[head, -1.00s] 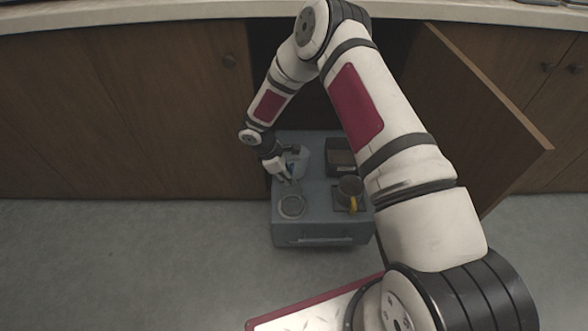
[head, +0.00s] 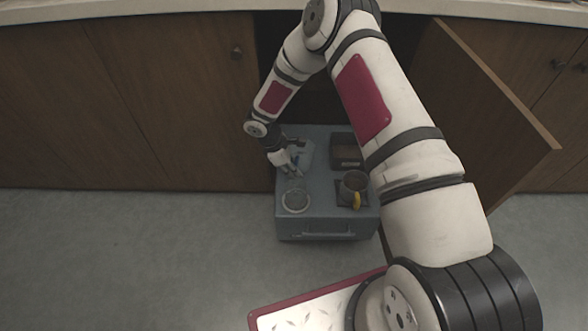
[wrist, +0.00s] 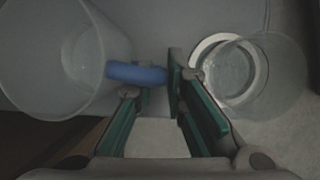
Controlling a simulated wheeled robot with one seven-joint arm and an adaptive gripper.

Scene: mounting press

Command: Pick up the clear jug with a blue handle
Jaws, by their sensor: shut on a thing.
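The clear jug (wrist: 62,62) fills the left of the wrist view, its blue handle (wrist: 138,73) reaching right between my fingers. In the head view the jug (head: 305,152) stands on the grey pull-out unit, partly hidden by my gripper (head: 292,170). My gripper (wrist: 158,82) is shut on the blue handle, with the jug's body to the left of the fingers. I cannot tell whether the jug's base touches the surface.
A round clear vessel with a pale ring (head: 296,200) sits close by at the front left of the grey unit (head: 325,226). An open cabinet door (head: 480,110) stands at right.

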